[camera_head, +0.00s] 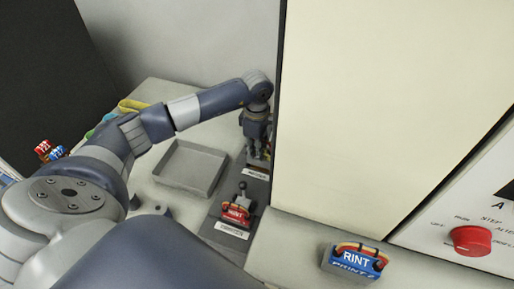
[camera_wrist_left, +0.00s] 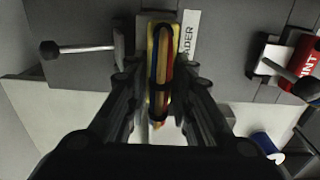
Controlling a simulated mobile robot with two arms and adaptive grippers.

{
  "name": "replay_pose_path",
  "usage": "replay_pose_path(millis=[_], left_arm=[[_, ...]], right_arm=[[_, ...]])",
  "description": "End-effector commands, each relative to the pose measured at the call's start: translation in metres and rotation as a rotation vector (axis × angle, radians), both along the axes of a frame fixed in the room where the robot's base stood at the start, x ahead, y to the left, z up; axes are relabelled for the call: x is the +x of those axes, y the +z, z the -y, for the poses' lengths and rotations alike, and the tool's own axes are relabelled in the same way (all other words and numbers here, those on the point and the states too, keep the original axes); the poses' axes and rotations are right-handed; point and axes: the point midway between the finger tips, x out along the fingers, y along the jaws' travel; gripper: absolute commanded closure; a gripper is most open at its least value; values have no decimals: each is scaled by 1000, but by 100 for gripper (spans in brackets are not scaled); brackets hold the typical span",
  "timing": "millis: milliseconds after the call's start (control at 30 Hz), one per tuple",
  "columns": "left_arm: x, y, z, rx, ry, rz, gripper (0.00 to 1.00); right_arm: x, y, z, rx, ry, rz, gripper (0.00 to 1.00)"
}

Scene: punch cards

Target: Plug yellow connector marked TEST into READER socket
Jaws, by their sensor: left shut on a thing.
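The yellow connector (camera_wrist_left: 151,62) shows in the left wrist view, with a bundle of colored wires along its top. My left gripper (camera_wrist_left: 160,105) is shut on it, one finger on each side. A white label (camera_wrist_left: 188,36) ending in "ADER" lies right beside it, so the connector is at the READER socket. The socket is hidden under it, and I cannot tell how deep it sits. In the head view my left gripper (camera_head: 257,148) points down behind the READER label (camera_head: 255,174), close to the cabinet. My right gripper is not in view.
A lever (camera_wrist_left: 80,48) stands left of the connector. A red connector (camera_head: 236,214) sits in the nearer socket, with its own lever. A blue connector (camera_head: 355,262) lies at the front right. An empty grey tray (camera_head: 190,183) is on the left. The tall cabinet (camera_head: 375,110) bounds the right.

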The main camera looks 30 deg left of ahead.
Motion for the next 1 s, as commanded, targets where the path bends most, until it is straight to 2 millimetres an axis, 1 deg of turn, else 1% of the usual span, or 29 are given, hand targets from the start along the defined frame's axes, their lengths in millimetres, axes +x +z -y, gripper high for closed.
replay_pose_path(millis=[1000], left_arm=[[0, -17, 0, -1, 0, 1, 100]], right_arm=[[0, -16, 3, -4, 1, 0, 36]])
